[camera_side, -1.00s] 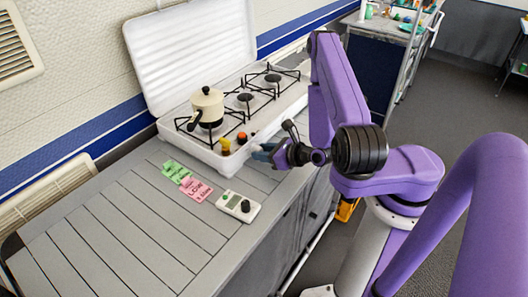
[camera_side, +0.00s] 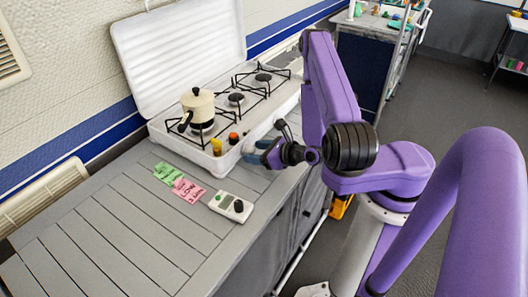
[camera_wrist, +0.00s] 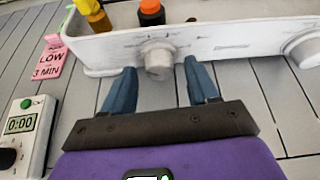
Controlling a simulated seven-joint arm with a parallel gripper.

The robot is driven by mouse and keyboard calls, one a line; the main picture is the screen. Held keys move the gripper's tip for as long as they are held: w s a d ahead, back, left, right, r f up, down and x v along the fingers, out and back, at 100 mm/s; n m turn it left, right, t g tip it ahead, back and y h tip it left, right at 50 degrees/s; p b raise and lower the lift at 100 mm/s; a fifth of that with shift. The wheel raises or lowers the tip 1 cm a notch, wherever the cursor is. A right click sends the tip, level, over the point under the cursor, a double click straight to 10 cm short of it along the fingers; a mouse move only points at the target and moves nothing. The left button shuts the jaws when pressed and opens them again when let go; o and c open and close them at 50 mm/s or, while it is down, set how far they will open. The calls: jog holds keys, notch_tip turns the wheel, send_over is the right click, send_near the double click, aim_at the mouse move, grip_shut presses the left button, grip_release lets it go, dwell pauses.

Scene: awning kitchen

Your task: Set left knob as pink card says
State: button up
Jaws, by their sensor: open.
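The pink card (camera_wrist: 50,55) reads "LOW" and "3 MIN" in the wrist view; it lies on the grey slatted counter, also in the side view (camera_side: 187,190). The left knob (camera_wrist: 158,58) is a pale, worn knob on the front of the white stove (camera_wrist: 225,40). My gripper (camera_wrist: 160,90) is open, its two blue fingers pointing at the stove front, one to each side of the left knob and slightly short of it. The fingers look clear of the knob. In the side view my gripper (camera_side: 262,152) is by the stove's front. The knob's pointer mark is not readable.
The right knob (camera_wrist: 305,50) sits farther along the stove front. A timer (camera_wrist: 20,130) shows 0:00. A green card (camera_side: 168,173) lies beside the pink one. A cream pot (camera_side: 198,108) stands on a burner. Yellow (camera_side: 216,147) and orange-topped (camera_side: 233,138) bottles stand at the stove's edge.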

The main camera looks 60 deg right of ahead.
jog(key=shift+v, duration=3.45)
